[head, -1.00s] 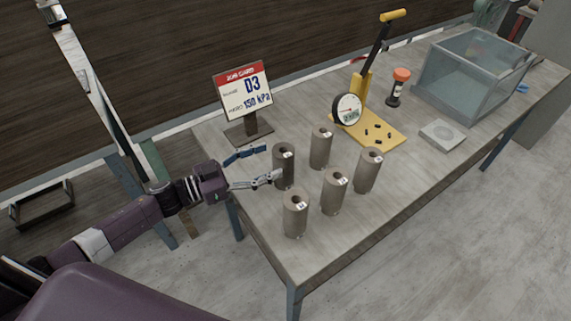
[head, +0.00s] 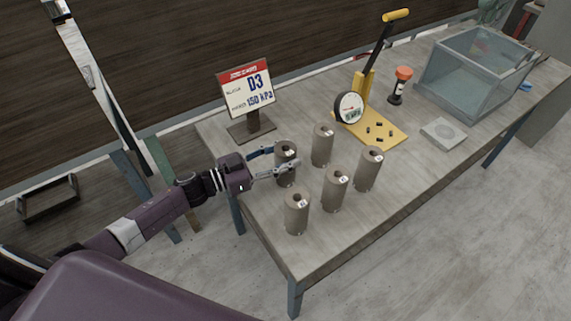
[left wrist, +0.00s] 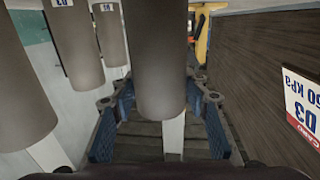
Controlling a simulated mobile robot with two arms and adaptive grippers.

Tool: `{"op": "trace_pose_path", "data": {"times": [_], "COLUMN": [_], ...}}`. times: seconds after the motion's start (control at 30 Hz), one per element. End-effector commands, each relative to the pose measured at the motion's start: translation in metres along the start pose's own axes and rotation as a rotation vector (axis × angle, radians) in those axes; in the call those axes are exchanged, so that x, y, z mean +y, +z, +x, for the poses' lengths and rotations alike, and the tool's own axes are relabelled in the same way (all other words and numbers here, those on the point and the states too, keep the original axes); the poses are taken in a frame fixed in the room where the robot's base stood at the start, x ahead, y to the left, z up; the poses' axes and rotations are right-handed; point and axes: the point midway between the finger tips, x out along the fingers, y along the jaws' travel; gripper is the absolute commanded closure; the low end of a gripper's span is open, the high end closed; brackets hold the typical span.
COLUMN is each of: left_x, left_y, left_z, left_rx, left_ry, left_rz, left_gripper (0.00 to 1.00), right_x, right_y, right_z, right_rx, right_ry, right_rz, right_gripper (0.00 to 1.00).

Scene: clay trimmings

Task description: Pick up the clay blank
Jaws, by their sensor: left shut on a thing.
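Several grey-brown clay blanks, upright cylinders with a hole in the top and a small white label, stand on the table. My left gripper (head: 274,163) is shut on the clay blank (head: 286,170) at the back left of the group. In the left wrist view this blank (left wrist: 160,60) stands between the two blue-padded fingers (left wrist: 160,122). The other blanks are at the back (head: 322,146), right (head: 368,169), middle (head: 335,190) and front (head: 296,212). The label on the held blank cannot be read. My right gripper is out of view.
A sign (head: 246,92) reading D3 and 150 kPa stands behind the held blank. A yellow lever press (head: 377,128) with a round gauge, an orange-capped bottle (head: 400,86), a grey slab (head: 443,133) and a clear tank (head: 475,75) stand farther right. The table's front right is clear.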

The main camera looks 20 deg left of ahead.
Motion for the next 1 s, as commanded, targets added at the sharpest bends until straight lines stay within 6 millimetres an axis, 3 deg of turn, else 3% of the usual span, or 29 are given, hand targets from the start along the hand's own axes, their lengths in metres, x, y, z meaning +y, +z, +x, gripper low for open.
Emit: {"op": "trace_pose_path", "data": {"times": [0.03,0.2,0.67,0.83,1.0], "left_x": [0.000,0.000,-0.001,0.000,-0.001], "left_y": [0.000,0.000,-0.011,-0.033,-0.079], "left_z": [0.000,0.000,0.000,0.000,0.000], "left_rx": [0.000,0.000,0.005,0.004,0.005], "left_ry": [0.000,0.000,0.001,0.003,0.005], "left_rz": [0.000,0.000,0.002,0.005,0.011], "left_gripper": [0.81,0.99,1.00,1.00,1.00], "right_x": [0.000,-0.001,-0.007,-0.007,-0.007], "right_y": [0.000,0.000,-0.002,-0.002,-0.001], "right_z": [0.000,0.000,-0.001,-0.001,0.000], "right_rx": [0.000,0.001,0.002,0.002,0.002], "right_ry": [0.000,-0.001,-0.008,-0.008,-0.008], "right_rz": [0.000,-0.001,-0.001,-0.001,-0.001], "right_gripper": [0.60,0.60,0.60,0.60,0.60]}}
